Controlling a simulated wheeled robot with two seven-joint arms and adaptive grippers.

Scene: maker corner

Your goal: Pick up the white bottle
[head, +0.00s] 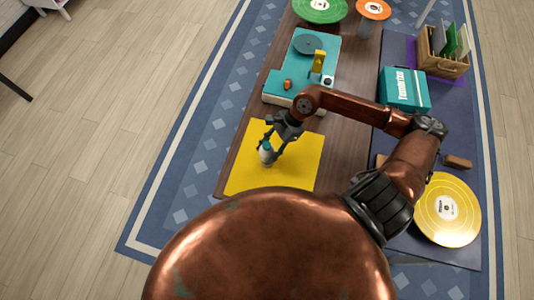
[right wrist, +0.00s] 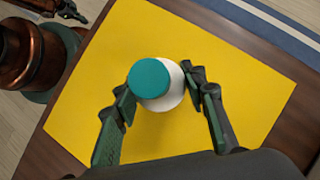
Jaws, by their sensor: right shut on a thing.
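The white bottle (head: 266,157) with a teal cap stands upright over the yellow mat (head: 300,170) in the head view. In the right wrist view the white bottle (right wrist: 176,88) is seen from above, its cap hiding much of the body. My right gripper (head: 271,153) is shut on the bottle, one finger on each side; its fingers also show in the right wrist view (right wrist: 158,112). I cannot tell whether the bottle's base touches the mat. My left gripper (right wrist: 66,10) shows only partly at the top left of the right wrist view, away from the bottle.
A teal record player (head: 302,75) stands behind the mat on the brown table. A teal box (head: 404,91), a wooden crate (head: 440,66) and a gold record (head: 447,209) lie to the right. Green (head: 320,8) and orange (head: 373,8) records are at the back. The mat around the bottle is clear.

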